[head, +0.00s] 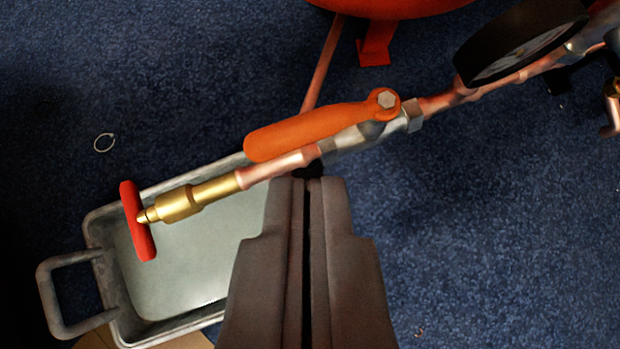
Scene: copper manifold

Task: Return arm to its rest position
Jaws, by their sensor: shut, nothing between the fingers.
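My gripper (307,182) points up the picture from the bottom middle. Its two dark fingers are together with nothing between them. In the picture its tips lie just below a copper pipe run (280,167); I cannot tell whether they touch it. An orange lever handle (315,131) lies nearly along the pipe, on a silver valve body (360,138). At the pipe's left end is a brass fitting (190,201) with a red handwheel (138,221).
A grey metal tray (98,240) with a side handle (45,296) sits under the pipe's left end, partly hidden by my gripper. A round gauge (525,42) is at upper right. A red object (385,6) stands at the top. A small ring (104,142) lies on blue carpet.

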